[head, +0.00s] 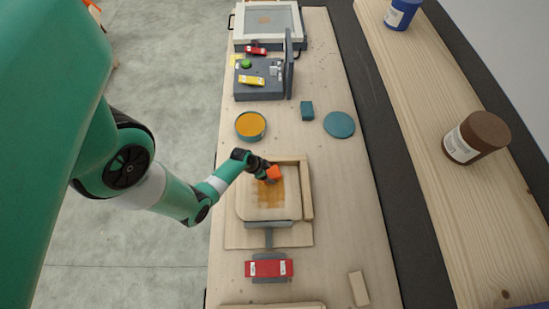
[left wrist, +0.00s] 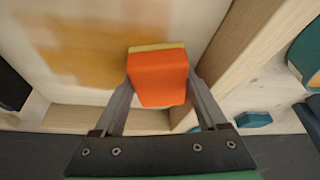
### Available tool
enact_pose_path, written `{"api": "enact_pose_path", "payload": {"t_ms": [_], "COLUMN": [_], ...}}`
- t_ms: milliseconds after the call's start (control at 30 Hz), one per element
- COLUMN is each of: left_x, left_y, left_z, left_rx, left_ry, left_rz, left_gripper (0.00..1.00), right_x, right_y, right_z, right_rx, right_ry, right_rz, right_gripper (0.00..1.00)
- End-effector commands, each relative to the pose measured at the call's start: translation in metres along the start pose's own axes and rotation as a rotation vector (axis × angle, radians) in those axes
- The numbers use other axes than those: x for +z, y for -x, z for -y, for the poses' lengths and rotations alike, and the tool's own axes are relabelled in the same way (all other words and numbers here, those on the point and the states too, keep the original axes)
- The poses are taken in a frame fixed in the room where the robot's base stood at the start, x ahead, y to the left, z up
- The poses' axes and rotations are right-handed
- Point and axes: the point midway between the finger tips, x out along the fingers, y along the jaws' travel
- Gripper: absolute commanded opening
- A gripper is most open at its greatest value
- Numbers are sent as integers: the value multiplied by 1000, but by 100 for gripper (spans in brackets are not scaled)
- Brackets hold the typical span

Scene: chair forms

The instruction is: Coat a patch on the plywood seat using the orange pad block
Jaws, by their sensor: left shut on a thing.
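The plywood seat (head: 252,205) lies in a wooden frame on the bench, with an orange-brown coated patch (head: 268,192) on its right half. My left gripper (head: 262,175) is shut on the orange pad block (head: 273,173) at the far edge of that patch. In the left wrist view the block (left wrist: 158,76) sits between both fingers, with a yellowish layer along its far edge. The patch (left wrist: 95,50) shows to the left of the block, with uneven, streaky color. I cannot tell whether the pad touches the seat. My right gripper is not in view.
A round tin of orange liquid (head: 250,126) stands beyond the seat. A teal lid (head: 339,125) and small teal block (head: 307,110) lie to its right. A red-handled clamp (head: 269,268) is at the near side. A wooden rail (head: 306,188) borders the seat's right.

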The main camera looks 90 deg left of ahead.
Motion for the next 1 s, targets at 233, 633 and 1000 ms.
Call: {"api": "enact_pose_path", "payload": {"t_ms": [233, 633, 1000], "left_x": [3, 13, 20], "left_y": [2, 2, 7], "left_z": [-6, -36, -60], "left_rx": [1, 3, 7], "left_ry": [-2, 0, -4], "left_rz": [1, 4, 9], "left_gripper": [0, 0, 0], "right_x": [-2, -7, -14], "right_y": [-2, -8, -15], "right_z": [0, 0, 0], "right_rx": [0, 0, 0], "right_ry": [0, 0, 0], "right_rz": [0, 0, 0], "right_gripper": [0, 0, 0]}}
